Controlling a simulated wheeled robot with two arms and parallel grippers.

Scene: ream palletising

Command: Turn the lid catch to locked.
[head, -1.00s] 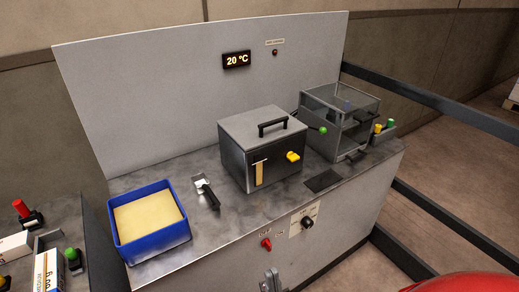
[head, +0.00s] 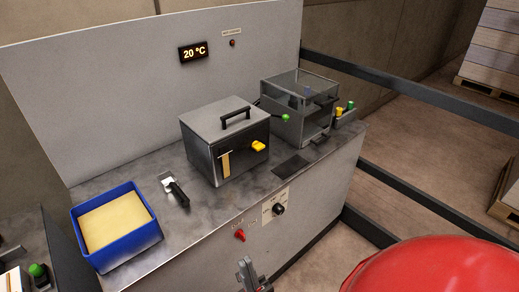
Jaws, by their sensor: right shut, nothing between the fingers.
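A grey box (head: 225,145) with a dark front stands on the bench, its lid (head: 221,118) lying closed and carrying a black handle (head: 235,117). On the box's front is a yellow catch (head: 258,147), lying roughly level near the right side. A tan upright strip (head: 226,164) is on the same front, to the left. Whether the catch is locked I cannot tell. My right gripper (head: 246,264) is at the bottom edge, in front of the bench, shut and empty, well apart from the catch. My left gripper is out of view.
A blue tray (head: 130,248) with pale yellow contents sits at the bench's left. A black-handled tool (head: 178,193) lies beside it. A clear-walled case (head: 297,105) stands right of the box. A red knob (head: 240,235) and black dial (head: 278,209) are on the bench front.

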